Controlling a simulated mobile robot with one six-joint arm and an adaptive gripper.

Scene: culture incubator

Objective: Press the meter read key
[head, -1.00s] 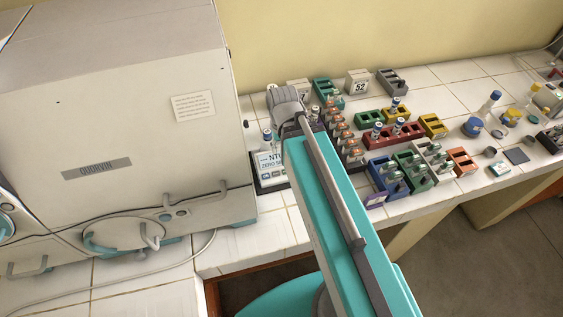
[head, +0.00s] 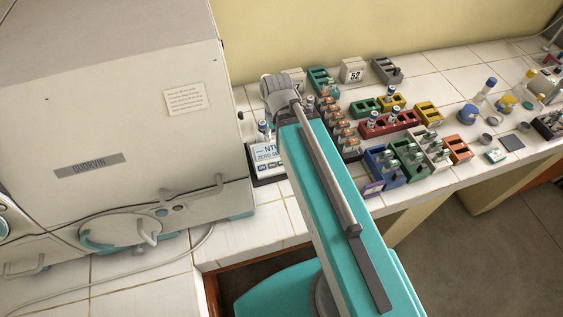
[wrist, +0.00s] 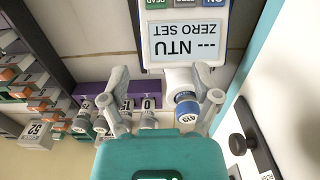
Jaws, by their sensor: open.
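The meter (head: 264,178) stands on the white bench right of the incubator, partly hidden by my arm in the head view. In the wrist view it appears upside down at the top, its display (wrist: 188,32) reading "--- NTU ZERO SET". A blue-capped vial (wrist: 187,108) is beside the display end, at the meter's white round part. My gripper (wrist: 167,88) is open, with nothing visibly held between its fingers; the keys lie beyond the fingertips.
The incubator (head: 135,100) fills the left. Several coloured racks with vials, including a red rack (head: 375,130), stand right of my arm. A "52" block (head: 353,71) stands behind.

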